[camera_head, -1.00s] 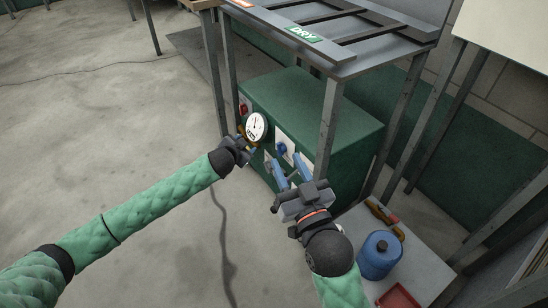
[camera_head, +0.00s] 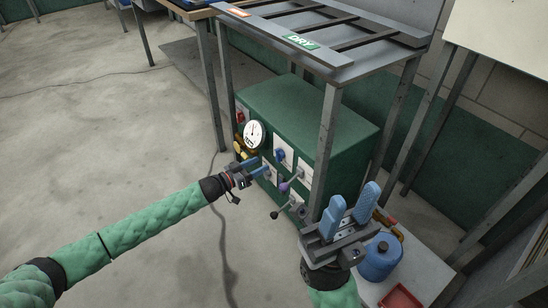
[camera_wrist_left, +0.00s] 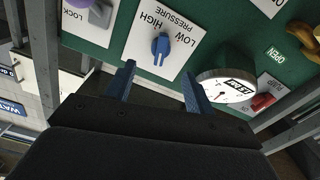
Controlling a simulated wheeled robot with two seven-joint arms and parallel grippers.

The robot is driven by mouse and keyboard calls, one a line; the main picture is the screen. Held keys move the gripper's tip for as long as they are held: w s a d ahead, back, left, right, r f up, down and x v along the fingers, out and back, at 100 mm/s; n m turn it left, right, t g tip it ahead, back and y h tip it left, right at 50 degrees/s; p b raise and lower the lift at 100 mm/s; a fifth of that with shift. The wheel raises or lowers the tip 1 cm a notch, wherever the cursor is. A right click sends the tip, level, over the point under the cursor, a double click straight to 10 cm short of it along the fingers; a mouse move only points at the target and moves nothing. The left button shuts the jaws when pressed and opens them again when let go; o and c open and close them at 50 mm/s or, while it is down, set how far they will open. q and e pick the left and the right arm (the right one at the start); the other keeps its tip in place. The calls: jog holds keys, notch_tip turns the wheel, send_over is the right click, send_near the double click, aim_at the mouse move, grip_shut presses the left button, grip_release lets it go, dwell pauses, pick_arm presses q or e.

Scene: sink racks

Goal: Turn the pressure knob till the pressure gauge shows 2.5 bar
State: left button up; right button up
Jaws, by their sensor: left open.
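The blue pressure knob (camera_head: 280,154) sits on a white plate on the green cabinet's front. In the left wrist view the knob (camera_wrist_left: 160,45) is on the plate marked LOW, HIGH and PRESSURE. The round white pressure gauge (camera_head: 255,133) is left of the knob; in the wrist view the gauge (camera_wrist_left: 222,86) shows at a slant, its reading too small to tell. My left gripper (camera_head: 262,167) is open and empty, just in front of the panel below the gauge, its fingers apart from the knob. My right gripper (camera_head: 354,201) is open and empty, right of the panel, fingers up.
The green cabinet (camera_head: 310,105) stands under a metal rack (camera_head: 345,65). A rack leg (camera_head: 325,150) stands beside the panel. Purple (camera_head: 284,187) and black (camera_head: 275,215) lever ends stick out below the knob. A red switch (camera_wrist_left: 263,101) sits beside the gauge. A blue canister (camera_head: 379,258) stands at right.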

aim_at(276, 156)
pick_arm(q)
jog(key=shift+b+x, duration=0.9)
jog(key=shift+x, duration=3.05)
jog(key=shift+c, duration=0.2)
jog(key=c, duration=0.9)
